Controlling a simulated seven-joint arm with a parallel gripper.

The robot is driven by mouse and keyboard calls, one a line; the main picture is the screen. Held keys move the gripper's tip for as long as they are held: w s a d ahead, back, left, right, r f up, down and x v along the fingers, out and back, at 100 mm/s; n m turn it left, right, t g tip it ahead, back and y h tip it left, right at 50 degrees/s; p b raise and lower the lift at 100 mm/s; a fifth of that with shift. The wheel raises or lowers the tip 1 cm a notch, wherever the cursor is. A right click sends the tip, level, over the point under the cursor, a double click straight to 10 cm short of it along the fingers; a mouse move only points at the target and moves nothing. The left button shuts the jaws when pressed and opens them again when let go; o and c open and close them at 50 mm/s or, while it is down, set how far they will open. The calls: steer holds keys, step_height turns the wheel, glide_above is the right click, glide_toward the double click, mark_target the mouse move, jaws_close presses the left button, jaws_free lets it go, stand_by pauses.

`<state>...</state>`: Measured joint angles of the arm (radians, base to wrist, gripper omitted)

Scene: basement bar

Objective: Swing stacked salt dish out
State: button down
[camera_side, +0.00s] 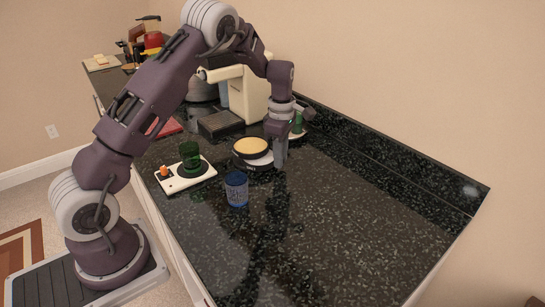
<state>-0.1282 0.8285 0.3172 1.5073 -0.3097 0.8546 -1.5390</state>
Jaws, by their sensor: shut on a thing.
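The stacked salt dish (251,147) stands on the dark counter near the middle of the view. It shows a round pale-yellow top with a dark rim, a white layer below and a dark base. The white layer shows to the lower right of the yellow top. My gripper (281,159) points down at the right side of the stack and is shut on its edge. The fingers hide that edge, so which layer they hold is hard to tell.
A blue glass (236,189) stands in front of the stack. A dark box (221,125) and a cream stand mixer (248,95) are behind. The counter's right front (345,235) is clear.

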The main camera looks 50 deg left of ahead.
steer(key=w+n, duration=0.3)
steer(key=shift+d+n, duration=0.1)
steer(key=shift+n, duration=0.2)
steer(key=shift+w+a+n, duration=0.25)
steer(key=shift+w+n, duration=0.55)
steer(key=shift+n, duration=0.35)
steer(key=shift+w+a+n, duration=0.25)
steer(key=shift+w+n, duration=0.55)
steer(key=shift+n, duration=0.35)
steer(key=c, duration=1.2)
jaws_free()
steer(key=shift+c, duration=0.2)
steer(key=shift+r, duration=0.1)
